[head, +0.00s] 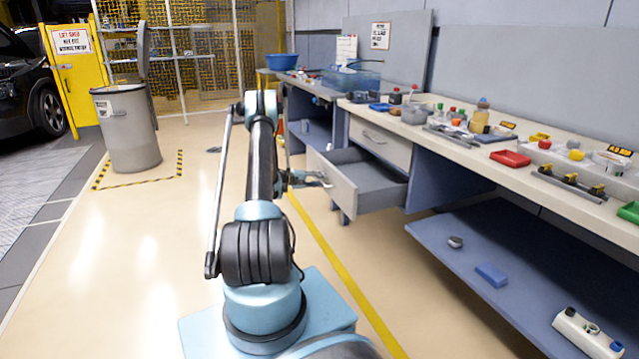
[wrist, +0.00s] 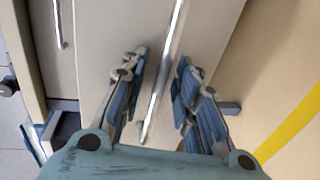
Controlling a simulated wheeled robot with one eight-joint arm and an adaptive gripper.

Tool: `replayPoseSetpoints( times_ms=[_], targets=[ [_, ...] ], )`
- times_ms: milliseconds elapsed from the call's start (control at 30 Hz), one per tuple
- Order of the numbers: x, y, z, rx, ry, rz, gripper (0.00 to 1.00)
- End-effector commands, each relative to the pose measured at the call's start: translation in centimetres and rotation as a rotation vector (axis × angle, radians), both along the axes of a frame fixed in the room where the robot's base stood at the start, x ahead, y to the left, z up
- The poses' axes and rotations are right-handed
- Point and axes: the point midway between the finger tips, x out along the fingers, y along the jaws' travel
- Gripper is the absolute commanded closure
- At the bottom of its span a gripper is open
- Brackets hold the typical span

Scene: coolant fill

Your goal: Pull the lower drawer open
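The lower drawer (head: 345,190) stands pulled well out from under the workbench in the head view, and its grey inside looks empty. Its pale front (wrist: 105,60) fills the middle of the wrist view. Its long metal handle (wrist: 164,75) runs between my fingers. My gripper (wrist: 163,65) is open, with a finger on each side of the handle and a visible gap to it. In the head view my gripper (head: 318,180) is at the drawer front, small and partly hidden by my arm.
The upper drawer (head: 380,140) above is shut. The bench top (head: 600,205) holds bottles, trays and small parts. A low blue shelf (head: 470,240) lies right of the drawer. A grey bin (head: 128,130) stands at left.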

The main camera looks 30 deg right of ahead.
Motion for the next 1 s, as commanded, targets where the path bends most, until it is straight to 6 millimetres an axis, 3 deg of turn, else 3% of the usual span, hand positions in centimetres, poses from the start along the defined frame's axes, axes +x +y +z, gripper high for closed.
replayPoseSetpoints(
  times_ms=[267, 700, 1000],
  targets=[
    [0.3, 1.6, 0.3, 0.000, 0.001, 0.001, 0.71],
    [1.4, 9.2, 1.8, 0.000, 0.001, 0.001, 0.71],
    [1.7, 11.5, 2.3, 0.000, 0.001, -0.001, 0.71]
  ],
)
